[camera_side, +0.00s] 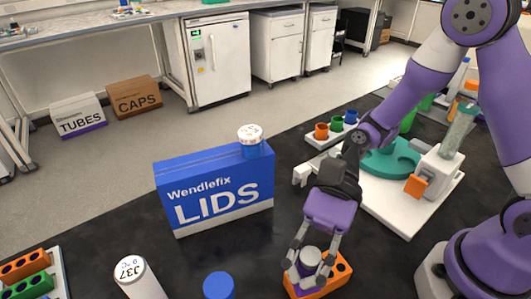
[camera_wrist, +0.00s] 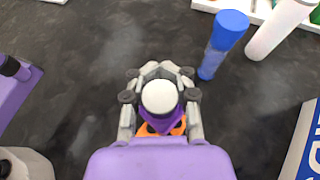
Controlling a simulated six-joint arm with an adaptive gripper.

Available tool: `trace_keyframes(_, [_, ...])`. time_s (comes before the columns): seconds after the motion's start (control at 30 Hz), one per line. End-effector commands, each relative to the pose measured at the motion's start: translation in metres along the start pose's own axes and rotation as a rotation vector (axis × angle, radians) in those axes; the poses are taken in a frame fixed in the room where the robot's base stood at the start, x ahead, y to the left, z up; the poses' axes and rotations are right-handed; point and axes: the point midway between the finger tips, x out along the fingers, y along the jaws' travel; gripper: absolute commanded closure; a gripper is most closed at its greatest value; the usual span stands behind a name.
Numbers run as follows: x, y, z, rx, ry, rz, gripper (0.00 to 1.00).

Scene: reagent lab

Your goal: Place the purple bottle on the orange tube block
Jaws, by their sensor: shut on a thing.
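The purple bottle (camera_side: 304,269) has a pale round cap and is upright between the fingers of my gripper (camera_side: 309,266). The gripper is shut on it. The orange tube block (camera_side: 339,272) lies directly under and around the bottle in the side view, with an open hole showing to the right. In the wrist view the bottle's white cap (camera_wrist: 159,97) and purple body are centred between the fingers, with a little of the orange block (camera_wrist: 178,130) showing behind. The bottle's base is hidden, so I cannot tell whether it touches the block.
A blue-capped tube (camera_side: 219,286) and a white tube marked J37 (camera_side: 140,279) stand left of the gripper. The blue LIDS box (camera_side: 215,190) is behind them. A white board with teal equipment (camera_side: 392,158) is at the right. A rack of coloured blocks (camera_side: 28,275) is at far left.

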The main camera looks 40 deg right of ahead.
Motion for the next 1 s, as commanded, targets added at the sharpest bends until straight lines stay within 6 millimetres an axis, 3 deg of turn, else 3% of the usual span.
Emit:
trace_keyframes(0.23, [0.001, 0.000, -0.002, 0.001, 0.000, -0.001, 1.00])
trace_keyframes(0.27, [0.001, 0.000, -0.002, 0.001, 0.000, -0.001, 0.64])
trace_keyframes(0.3, [0.001, 0.000, -0.002, 0.000, 0.001, -0.001, 0.44])
trace_keyframes(0.33, [0.000, 0.000, -0.002, 0.000, 0.001, -0.001, 0.40])
trace_keyframes(0.73, [-0.003, -0.001, 0.001, 0.000, 0.001, -0.003, 0.40])
trace_keyframes(1.0, [-0.050, -0.001, 0.000, 0.000, 0.001, -0.007, 0.40])
